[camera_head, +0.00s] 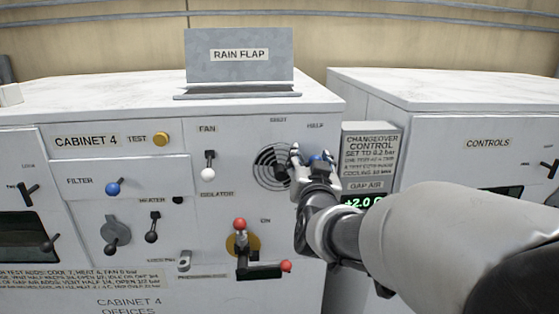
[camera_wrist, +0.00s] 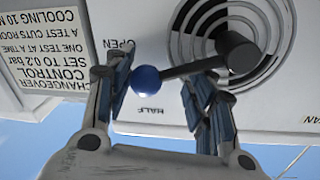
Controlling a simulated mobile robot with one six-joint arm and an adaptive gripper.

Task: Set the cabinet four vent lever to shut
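The cabinet four vent (camera_head: 272,165) is a round dark louvre on the white front panel. It also shows in the wrist view (camera_wrist: 190,32). Its lever (camera_wrist: 197,68) runs from a dark hub to a blue ball knob (camera_wrist: 146,79), pointing between the OPEN and HALF labels. Contact is unclear. A small blurred label (camera_head: 278,119) sits above the vent.
A fan switch (camera_head: 209,165) and a red-knobbed isolator (camera_head: 240,240) are left of the vent. The changeover control sign (camera_head: 370,150) stands close right of my gripper, in the gap before the controls cabinet (camera_head: 470,150). A rain flap (camera_head: 238,60) stands on top.

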